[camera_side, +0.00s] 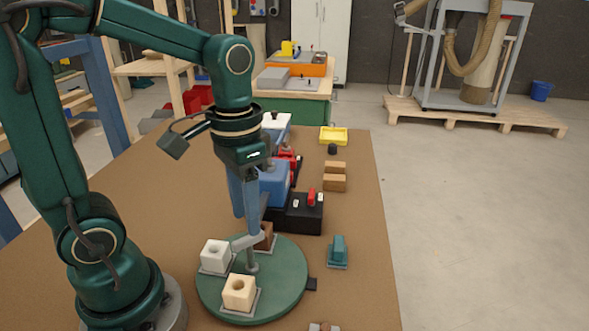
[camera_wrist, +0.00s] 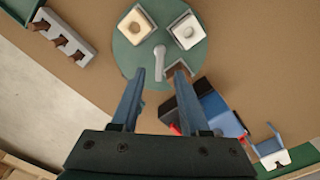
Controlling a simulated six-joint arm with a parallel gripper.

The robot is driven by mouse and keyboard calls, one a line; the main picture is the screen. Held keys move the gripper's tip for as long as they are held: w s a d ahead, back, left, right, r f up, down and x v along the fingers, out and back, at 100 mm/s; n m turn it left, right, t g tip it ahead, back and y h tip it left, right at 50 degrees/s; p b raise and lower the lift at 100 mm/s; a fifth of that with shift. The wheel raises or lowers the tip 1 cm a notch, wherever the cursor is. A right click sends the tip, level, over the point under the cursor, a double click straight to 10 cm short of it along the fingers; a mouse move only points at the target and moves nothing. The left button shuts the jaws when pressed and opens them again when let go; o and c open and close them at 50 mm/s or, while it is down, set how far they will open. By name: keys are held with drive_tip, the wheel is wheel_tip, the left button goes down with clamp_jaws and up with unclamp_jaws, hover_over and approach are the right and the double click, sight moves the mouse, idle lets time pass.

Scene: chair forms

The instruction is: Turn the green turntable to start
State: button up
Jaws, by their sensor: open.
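The green turntable (camera_side: 285,297) lies flat on the brown table top. It carries a white block (camera_side: 215,257), a cream block (camera_side: 239,292) and a brown block (camera_side: 268,238), the brown one partly hidden by my gripper.
A black box with red and white parts (camera_side: 299,215) and a blue machine (camera_side: 274,185) stand just behind the turntable. A small teal piece (camera_side: 338,250) is to its right.

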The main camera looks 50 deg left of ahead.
sight(248, 237)
drive_tip(key=shift+f, duration=2)
clamp_jaws()
